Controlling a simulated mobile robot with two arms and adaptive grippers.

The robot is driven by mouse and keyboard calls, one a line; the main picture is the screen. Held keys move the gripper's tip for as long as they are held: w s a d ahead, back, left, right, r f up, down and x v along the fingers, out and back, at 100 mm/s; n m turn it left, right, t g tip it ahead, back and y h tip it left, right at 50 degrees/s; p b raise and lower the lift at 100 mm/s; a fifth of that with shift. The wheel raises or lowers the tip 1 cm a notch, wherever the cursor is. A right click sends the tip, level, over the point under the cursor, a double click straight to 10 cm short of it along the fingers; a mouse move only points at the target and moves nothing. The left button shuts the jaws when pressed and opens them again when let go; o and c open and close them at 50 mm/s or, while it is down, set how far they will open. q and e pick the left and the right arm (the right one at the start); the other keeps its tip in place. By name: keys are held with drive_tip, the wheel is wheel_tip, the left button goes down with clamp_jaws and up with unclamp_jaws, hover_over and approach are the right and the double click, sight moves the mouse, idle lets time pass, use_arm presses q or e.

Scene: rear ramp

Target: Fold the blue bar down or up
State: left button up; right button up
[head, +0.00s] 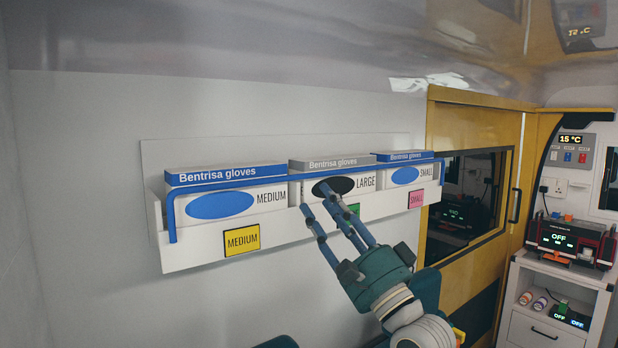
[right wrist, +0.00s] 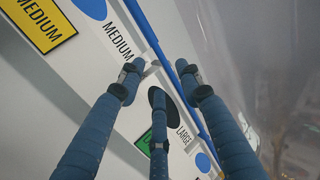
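The blue bar (head: 250,183) is a thin rod running across the front of a white glove-box shelf (head: 200,255), level with the upper part of the boxes. Its left end bends down to the shelf's front. In the right wrist view the bar (right wrist: 155,42) runs diagonally, partly hidden by a finger. My right gripper (head: 318,200) has its blue fingers spread at the LARGE box, just below the bar. The fingers (right wrist: 160,78) look empty; whether one touches the bar is unclear. My left gripper is not in view.
Glove boxes marked MEDIUM (head: 270,197), LARGE (head: 366,183) and SMALL (head: 428,173) stand in the shelf. A yellow-framed door (head: 475,120) and a white cabinet (head: 545,328) with devices are at the right. The wall left of the shelf is bare.

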drive_tip(key=p+x, duration=0.2)
drive_tip(key=x, duration=0.4)
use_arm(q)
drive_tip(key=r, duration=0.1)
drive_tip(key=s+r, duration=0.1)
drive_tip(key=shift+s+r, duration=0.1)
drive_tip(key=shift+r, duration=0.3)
use_arm(e)
clamp_jaws()
